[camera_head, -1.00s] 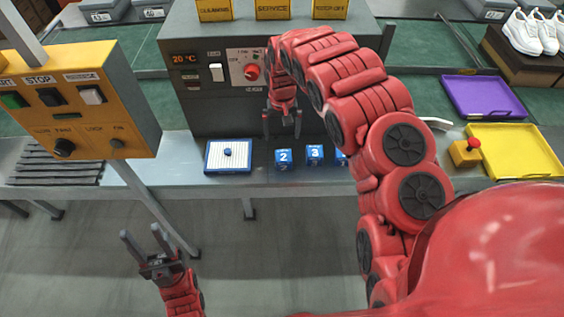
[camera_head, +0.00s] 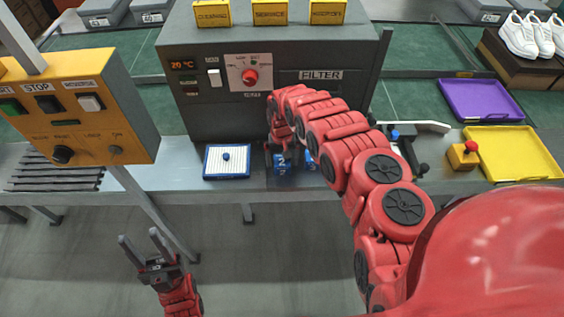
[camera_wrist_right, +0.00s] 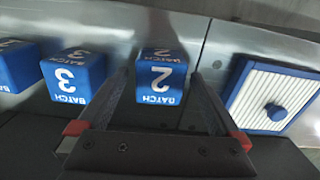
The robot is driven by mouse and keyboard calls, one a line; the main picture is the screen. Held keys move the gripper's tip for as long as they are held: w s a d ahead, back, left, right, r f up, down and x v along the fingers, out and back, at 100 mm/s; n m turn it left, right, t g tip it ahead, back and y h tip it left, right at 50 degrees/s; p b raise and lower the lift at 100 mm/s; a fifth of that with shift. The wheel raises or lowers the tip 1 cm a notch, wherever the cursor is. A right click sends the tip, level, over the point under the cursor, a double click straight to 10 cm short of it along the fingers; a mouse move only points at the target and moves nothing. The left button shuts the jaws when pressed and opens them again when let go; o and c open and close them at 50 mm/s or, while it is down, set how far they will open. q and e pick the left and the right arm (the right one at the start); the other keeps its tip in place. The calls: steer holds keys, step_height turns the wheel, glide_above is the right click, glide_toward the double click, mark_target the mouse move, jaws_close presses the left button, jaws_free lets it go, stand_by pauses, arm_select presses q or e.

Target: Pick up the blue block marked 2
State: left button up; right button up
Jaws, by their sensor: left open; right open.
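The blue block marked 2 (camera_head: 282,164) stands on the grey metal counter, partly covered by my right gripper in the head view. In the right wrist view the block (camera_wrist_right: 161,75) sits between the two fingers of my right gripper (camera_wrist_right: 163,90), with its "2 BATCH" face toward the camera. The right fingers are open, one on each side of the block; I cannot tell whether they touch it. The blue block marked 3 (camera_wrist_right: 73,74) stands just outside one finger. My left gripper (camera_head: 147,247) is open and empty, in front of the counter over the floor.
Another blue block (camera_wrist_right: 15,66) stands beyond block 3. A blue-rimmed white tray with a knob (camera_head: 227,161) lies left of block 2. A grey machine (camera_head: 262,75) stands behind. Yellow (camera_head: 508,152) and purple (camera_head: 480,99) trays lie to the right.

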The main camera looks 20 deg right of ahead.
steer(key=shift+w+f, duration=0.1)
steer(key=shift+f, duration=0.75)
steer(key=c, duration=1.5)
steer(key=shift+r, duration=0.1)
